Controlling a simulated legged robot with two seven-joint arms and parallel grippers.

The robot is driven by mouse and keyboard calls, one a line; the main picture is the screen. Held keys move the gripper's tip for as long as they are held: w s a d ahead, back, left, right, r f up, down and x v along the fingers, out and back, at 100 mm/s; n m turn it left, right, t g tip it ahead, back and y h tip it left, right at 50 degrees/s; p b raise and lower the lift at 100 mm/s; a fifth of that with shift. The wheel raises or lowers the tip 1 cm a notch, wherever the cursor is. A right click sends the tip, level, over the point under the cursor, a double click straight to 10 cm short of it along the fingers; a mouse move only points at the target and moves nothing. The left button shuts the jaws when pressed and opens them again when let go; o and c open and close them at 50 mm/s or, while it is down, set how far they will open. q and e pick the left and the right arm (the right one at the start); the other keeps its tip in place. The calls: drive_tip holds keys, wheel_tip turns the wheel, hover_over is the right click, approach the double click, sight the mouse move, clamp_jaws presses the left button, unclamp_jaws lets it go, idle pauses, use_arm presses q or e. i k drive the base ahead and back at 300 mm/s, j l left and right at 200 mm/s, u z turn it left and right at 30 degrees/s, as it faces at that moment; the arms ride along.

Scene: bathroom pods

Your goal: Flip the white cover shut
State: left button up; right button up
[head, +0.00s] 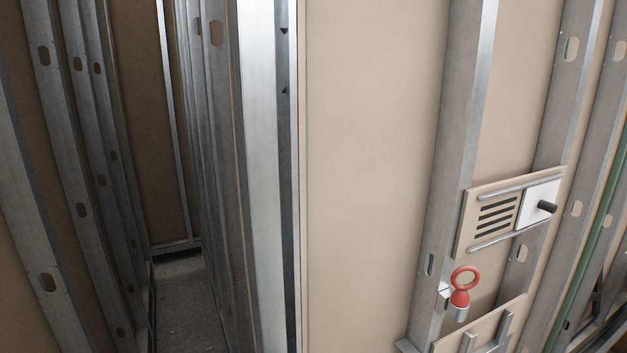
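No hinge on the cover can be made out. Neither of my grippers shows in the head view.
A red ring-topped handle (461,287) sits in a small metal holder on a stud (450,170), below the panel. A lower beige board (478,325) carries metal brackets. A green pipe (598,225) runs at the far right. A narrow passage floor (182,300) opens at left.

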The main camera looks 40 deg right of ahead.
sight(538, 201)
drive_tip(key=z, duration=2.45)
drive_tip(key=i+l+z, duration=0.15)
drive_tip(key=i, duration=0.2)
drive_tip(key=i+l+z, duration=0.15)
drive_tip(key=i, duration=0.2)
